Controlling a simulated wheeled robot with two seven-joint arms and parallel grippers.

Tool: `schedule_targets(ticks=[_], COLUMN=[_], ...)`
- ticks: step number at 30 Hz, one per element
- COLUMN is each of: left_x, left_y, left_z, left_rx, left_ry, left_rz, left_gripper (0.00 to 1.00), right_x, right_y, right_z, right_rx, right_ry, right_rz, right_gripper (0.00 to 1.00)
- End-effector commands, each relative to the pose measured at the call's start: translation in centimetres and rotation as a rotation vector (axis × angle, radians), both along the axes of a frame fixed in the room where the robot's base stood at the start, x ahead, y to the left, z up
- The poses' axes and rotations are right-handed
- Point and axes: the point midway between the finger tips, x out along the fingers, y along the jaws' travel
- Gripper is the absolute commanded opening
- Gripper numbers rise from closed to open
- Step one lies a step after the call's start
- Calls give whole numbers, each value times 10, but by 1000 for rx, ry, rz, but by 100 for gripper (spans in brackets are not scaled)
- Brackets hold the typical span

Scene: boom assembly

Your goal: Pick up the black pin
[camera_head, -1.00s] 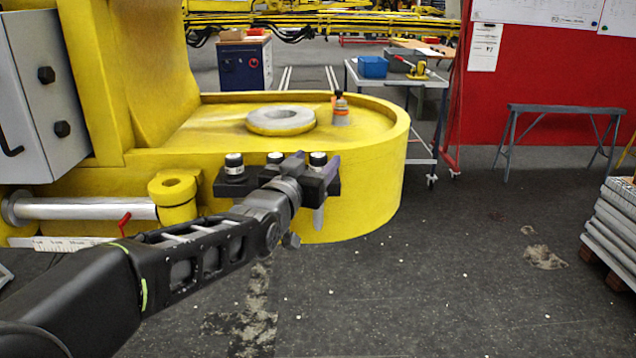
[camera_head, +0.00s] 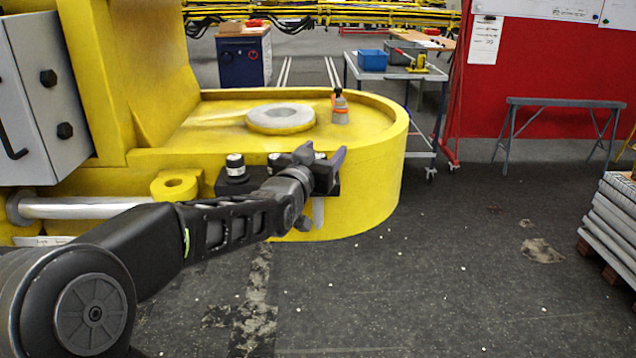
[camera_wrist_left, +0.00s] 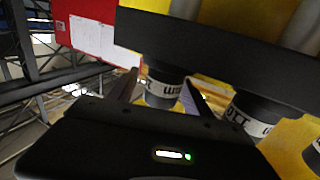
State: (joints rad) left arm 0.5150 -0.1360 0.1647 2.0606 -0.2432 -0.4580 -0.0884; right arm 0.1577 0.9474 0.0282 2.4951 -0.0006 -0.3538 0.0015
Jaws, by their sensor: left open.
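Black pins with pale label bands stand in a dark holder (camera_head: 233,188) on the side of the yellow boom part. The left pin (camera_head: 235,165) is clear in the head view; the middle and right ones are partly hidden by my gripper. My left gripper (camera_head: 322,157) is open at the right end of the holder. In the left wrist view, one black pin (camera_wrist_left: 164,86) shows between the open fingers (camera_wrist_left: 158,92), with a gap visible. Another pin (camera_wrist_left: 250,113) stands beside it, under the dark holder bar (camera_wrist_left: 210,38). My right gripper is not in view.
A cart (camera_head: 445,75) and trestle (camera_head: 565,104) stand behind. The floor at right centre is open.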

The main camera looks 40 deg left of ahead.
Motion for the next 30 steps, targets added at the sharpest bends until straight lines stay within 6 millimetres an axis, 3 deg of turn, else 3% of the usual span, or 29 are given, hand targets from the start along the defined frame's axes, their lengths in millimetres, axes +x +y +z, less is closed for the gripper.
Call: schedule_targets(ticks=[12, 30], left_x=[0, 0], left_y=[0, 0], left_z=[0, 0], left_rx=[0, 0], left_ry=[0, 0], left_rz=[0, 0], left_gripper=[58, 10], right_x=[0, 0], right_y=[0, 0], right_z=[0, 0], right_rx=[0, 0], right_ry=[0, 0], right_rz=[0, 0], right_gripper=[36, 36])
